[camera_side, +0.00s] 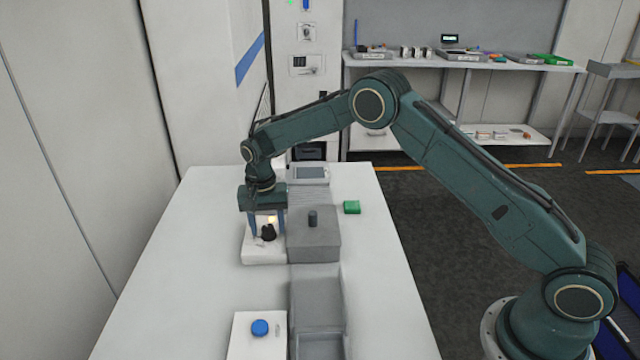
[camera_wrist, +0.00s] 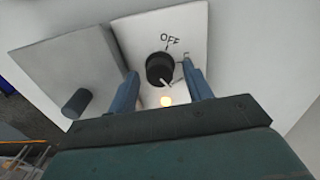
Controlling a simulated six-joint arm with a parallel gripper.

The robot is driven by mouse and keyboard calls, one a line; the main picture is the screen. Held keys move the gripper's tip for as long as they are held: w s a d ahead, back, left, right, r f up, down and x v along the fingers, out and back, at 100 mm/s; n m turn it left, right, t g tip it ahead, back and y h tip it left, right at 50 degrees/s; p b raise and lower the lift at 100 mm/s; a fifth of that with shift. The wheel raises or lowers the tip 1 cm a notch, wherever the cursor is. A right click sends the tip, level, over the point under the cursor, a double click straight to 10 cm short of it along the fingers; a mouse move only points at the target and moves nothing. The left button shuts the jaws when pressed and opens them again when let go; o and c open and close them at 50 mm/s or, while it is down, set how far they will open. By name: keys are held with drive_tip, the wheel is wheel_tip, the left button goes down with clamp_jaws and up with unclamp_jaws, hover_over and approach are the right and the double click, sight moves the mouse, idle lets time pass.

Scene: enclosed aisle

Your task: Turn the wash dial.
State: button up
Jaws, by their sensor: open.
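The wash dial is a black round knob (camera_wrist: 160,68) on a white panel (camera_wrist: 195,25), with "OFF" printed beside it. A pale pointer on the dial points away from the "OFF" mark, toward the lower right in the wrist view. In the side view the dial (camera_side: 268,232) sits on the white base (camera_side: 262,256). My gripper (camera_wrist: 158,82) is open, its two blue fingers on either side of the dial. A gap shows on both sides; I cannot tell whether either finger touches it.
A grey box (camera_side: 314,245) with a dark upright knob stands right beside the panel. A white plate with a blue button (camera_side: 260,328) lies nearer the front. A green block (camera_side: 352,207) lies to the right. The left of the white table (camera_side: 180,270) is clear.

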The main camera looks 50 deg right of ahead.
sight(266, 227)
wheel_tip(266, 227, up, 14)
drive_tip(key=shift+w+a, duration=0.15)
idle(0.6)
drive_tip(key=shift+f, duration=0.1)
drive_tip(key=s+d+r+n+t, duration=0.1)
drive_tip(key=s+d+r+n, duration=0.1)
drive_tip(key=s+r, duration=0.65)
drive_tip(key=s+d+r+n+t, duration=0.2)
drive_tip(key=s+d+r, duration=0.1)
drive_tip(key=s+r, duration=0.6)
drive_tip(key=s+d+f+n+t, duration=0.1)
drive_tip(key=s+f+n, duration=0.1)
drive_tip(key=s, duration=0.9)
drive_tip(key=s+f+n+t, duration=0.1)
drive_tip(key=s+f+n, duration=0.1)
drive_tip(key=s, duration=1)
drive_tip(key=shift+s+d+f+n+t, duration=0.25)
drive_tip(key=shift+d+f+n+t, duration=0.05)
drive_tip(key=shift+d+f+t, duration=0.1)
